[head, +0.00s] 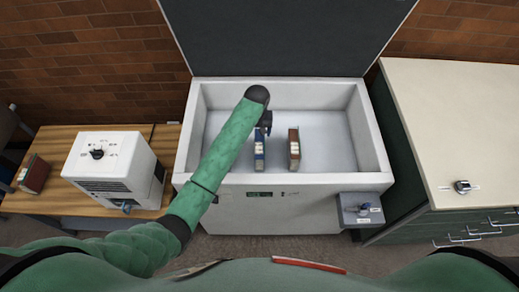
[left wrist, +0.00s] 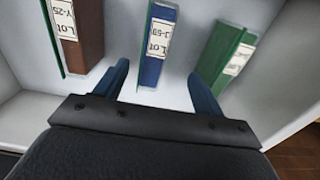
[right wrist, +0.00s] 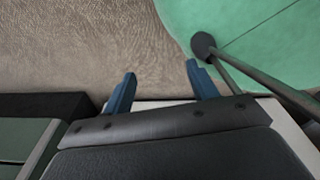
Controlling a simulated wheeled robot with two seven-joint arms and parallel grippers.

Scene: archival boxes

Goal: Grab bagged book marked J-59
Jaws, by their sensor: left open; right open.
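The blue book (head: 259,150) stands in the white chest freezer (head: 245,179). In the left wrist view the blue book (left wrist: 157,48) has a white label that seems to read LOT J-59. My left gripper (head: 265,121) is open above it. In the left wrist view the left gripper's fingers (left wrist: 158,75) are on either side of the blue book's near end, with no clear contact. My right gripper (right wrist: 162,90) is open and empty over the carpet, away from the freezer's inside.
A brown book (left wrist: 82,35) labelled LOT Y-25 and a green book (left wrist: 222,52) flank the blue one, with gaps between. The freezer walls surround them. A white machine (head: 112,165) and another book (head: 34,175) are on the wooden table; a cream-topped cabinet (head: 450,120) stands right.

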